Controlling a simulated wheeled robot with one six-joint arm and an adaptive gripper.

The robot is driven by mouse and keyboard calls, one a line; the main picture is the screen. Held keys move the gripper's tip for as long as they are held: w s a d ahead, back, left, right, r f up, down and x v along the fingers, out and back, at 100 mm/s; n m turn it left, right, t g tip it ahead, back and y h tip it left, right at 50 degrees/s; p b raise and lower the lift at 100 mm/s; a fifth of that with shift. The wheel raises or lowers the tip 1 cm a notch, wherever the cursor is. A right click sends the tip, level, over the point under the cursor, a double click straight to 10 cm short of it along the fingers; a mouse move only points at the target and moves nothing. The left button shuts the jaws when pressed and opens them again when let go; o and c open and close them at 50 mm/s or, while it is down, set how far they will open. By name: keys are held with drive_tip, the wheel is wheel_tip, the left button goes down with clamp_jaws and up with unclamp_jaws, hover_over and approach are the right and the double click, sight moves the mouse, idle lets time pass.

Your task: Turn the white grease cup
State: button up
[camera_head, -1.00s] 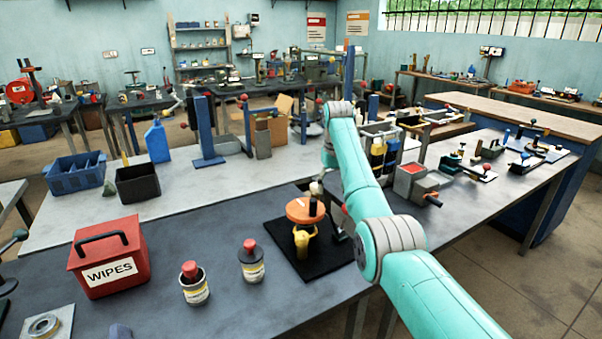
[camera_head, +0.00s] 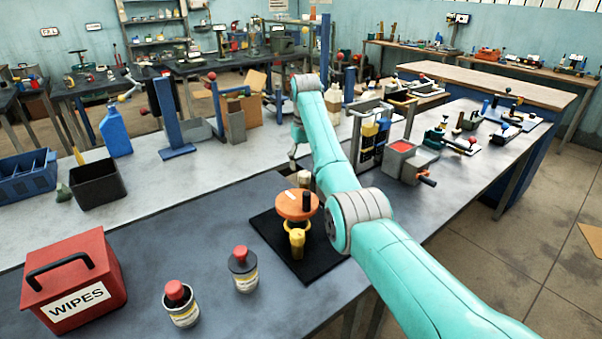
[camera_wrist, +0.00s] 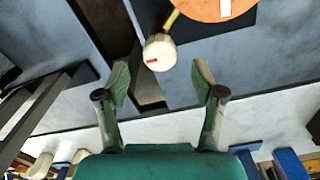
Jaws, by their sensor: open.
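The white grease cup (camera_wrist: 159,52) shows in the wrist view as a round white cap with a short red mark, on a thin yellowish stem beside an orange disc (camera_wrist: 198,8). In the head view the cup (camera_head: 304,178) is a small pale shape just behind the orange disc (camera_head: 296,205), which sits on a yellow body (camera_head: 296,240). My gripper (camera_wrist: 160,82) is open, with its green-padded fingers apart. In the wrist view the cup appears just beyond the fingertips, between their lines; contact is not visible. In the head view my arm partly hides the gripper.
A black mat (camera_head: 312,262) lies under the orange-topped fixture. Two red-capped jars (camera_head: 244,273) and a red WIPES box (camera_head: 100,270) stand to the left. A grey block with a red top (camera_head: 402,158) and a bottle rack stand to the right. The dark bench front is clear.

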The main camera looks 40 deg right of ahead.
sight(304, 173)
drive_tip(key=shift+s+f, duration=0.1)
drive_tip(key=shift+f, duration=2.2)
drive_tip(key=c, duration=1.1)
drive_tip(key=shift+c, duration=0.2)
drive_tip(key=shift+m, duration=0.4)
drive_tip(key=m, duration=0.3)
drive_tip(key=shift+m, duration=0.3)
drive_tip(key=shift+a+m, duration=0.1)
drive_tip(key=shift+m, duration=2.1)
